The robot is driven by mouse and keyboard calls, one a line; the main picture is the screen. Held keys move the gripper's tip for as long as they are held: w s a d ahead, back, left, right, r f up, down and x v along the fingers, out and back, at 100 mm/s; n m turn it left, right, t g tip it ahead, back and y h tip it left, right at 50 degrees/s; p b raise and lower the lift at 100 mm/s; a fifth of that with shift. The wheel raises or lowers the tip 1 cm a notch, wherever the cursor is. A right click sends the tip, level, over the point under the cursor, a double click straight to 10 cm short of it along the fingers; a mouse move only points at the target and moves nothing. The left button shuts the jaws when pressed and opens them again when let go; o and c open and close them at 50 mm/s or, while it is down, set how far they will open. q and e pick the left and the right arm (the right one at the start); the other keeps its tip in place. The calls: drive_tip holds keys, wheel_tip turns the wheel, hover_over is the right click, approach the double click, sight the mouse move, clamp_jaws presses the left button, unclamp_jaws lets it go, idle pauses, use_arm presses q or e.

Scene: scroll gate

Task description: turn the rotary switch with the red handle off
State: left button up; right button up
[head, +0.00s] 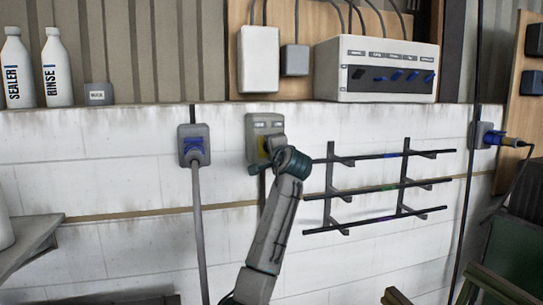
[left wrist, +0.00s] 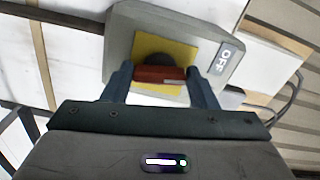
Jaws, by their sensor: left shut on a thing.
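The rotary switch is a grey box (head: 265,125) on the white block wall, with small labels along its top and a yellow plate on its face. In the left wrist view the yellow plate (left wrist: 180,52) carries a dark round hub and a red handle (left wrist: 160,73). An OFF label (left wrist: 223,58) is on the right side of the box there. My left gripper (left wrist: 158,77) is shut on the red handle, one finger at each end. In the head view the left gripper (head: 278,157) covers the lower right of the switch and hides the handle. My right gripper is in neither view.
A grey outlet with a blue plug (head: 194,146) and hanging cable is left of the switch. A black rack (head: 378,187) is close on the right. A control box (head: 378,70) and two bottles (head: 54,70) stand on the ledge above.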

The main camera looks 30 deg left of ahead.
use_arm(q)
drive_tip(key=shift+f+n+b, duration=0.15)
drive_tip(key=shift+n+b, duration=0.65)
drive_tip(key=shift+n, duration=0.65)
drive_tip(key=shift+f+n+b, duration=0.1)
drive_tip(key=shift+n+b, duration=0.7)
drive_tip(key=shift+n, duration=0.65)
drive_tip(key=shift+d, duration=0.1)
drive_tip(key=o, duration=0.8)
drive_tip(key=shift+o, duration=0.9)
drive_tip(key=shift+r, duration=0.1)
